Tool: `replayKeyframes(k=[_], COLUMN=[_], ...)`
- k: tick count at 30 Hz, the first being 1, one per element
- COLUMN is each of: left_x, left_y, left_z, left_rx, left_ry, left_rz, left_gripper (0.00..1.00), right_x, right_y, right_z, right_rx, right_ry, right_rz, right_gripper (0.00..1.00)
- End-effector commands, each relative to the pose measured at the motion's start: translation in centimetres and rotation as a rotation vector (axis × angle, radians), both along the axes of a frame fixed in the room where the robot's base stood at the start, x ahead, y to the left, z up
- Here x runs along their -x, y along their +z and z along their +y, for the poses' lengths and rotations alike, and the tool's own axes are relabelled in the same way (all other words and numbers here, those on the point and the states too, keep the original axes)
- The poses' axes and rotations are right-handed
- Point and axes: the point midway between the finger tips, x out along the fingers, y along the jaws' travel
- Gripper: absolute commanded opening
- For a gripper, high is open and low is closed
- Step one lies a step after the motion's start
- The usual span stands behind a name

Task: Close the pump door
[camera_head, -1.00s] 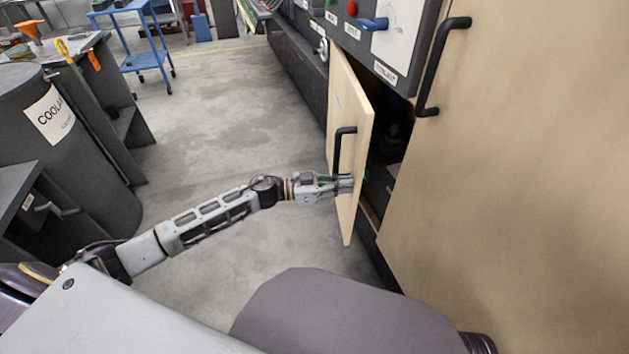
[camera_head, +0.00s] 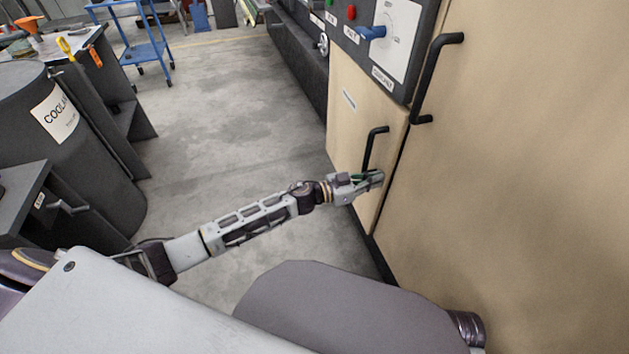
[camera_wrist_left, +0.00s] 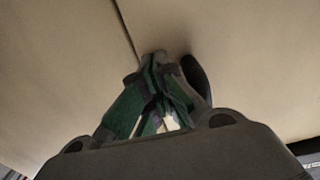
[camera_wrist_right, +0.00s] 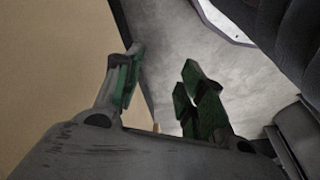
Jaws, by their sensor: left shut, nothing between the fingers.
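The pump door (camera_head: 350,115) is a beige panel with a black bar handle (camera_head: 373,149), below the grey control panel. In the head view it lies flush, or nearly so, with the cabinet front, and only a thin dark seam shows at its right edge. My left gripper (camera_head: 378,178) is shut and empty, with its fingertips at the door face just below the handle. In the left wrist view its fingertips (camera_wrist_left: 158,62) meet at the beige surface beside the seam. My right gripper (camera_wrist_right: 160,80) shows only in its own wrist view, with its fingers apart and nothing between them.
A larger beige panel (camera_head: 510,190) with its own black handle (camera_head: 437,75) fills the right side. The control panel (camera_head: 395,45) with a blue lever is above the door. A dark coolant barrel (camera_head: 75,150) stands at left. The floor (camera_head: 220,120) between is clear.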

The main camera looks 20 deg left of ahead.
Motion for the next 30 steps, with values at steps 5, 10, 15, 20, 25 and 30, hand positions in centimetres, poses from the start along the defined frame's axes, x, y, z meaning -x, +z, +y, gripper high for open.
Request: replayKeyframes(k=[5, 10, 15, 20, 25, 30], left_x=[-0.8, -1.4, -1.5, -1.6, -1.6, -1.6], left_y=[0.2, 0.2, 0.3, 0.4, 0.5, 0.6], left_z=[-1.7, -2.6, -2.9, -2.9, -2.9, -2.6], left_rx=[0.0, -0.002, -0.002, 0.0, 0.001, 0.001], left_ry=[0.03, 0.051, 0.055, 0.055, 0.056, 0.056], left_rz=[0.002, 0.002, 0.001, -0.002, -0.003, -0.003], left_gripper=[0.0, 0.0, 0.0, 0.0, 0.0, 0.0], right_x=[0.1, 0.5, 0.6, 0.3, 0.2, 0.1], right_y=[-0.4, -1.5, -1.9, -1.7, -1.5, -1.3], right_z=[-0.1, -0.4, -0.3, -0.3, -0.3, -0.3], right_rx=[0.006, 0.014, 0.015, 0.013, 0.013, 0.013], right_ry=[-0.001, -0.002, -0.003, -0.003, -0.003, -0.002], right_rz=[0.01, 0.032, 0.036, 0.03, 0.026, 0.025], right_gripper=[0.4, 0.4, 0.4, 0.4, 0.4, 0.4])
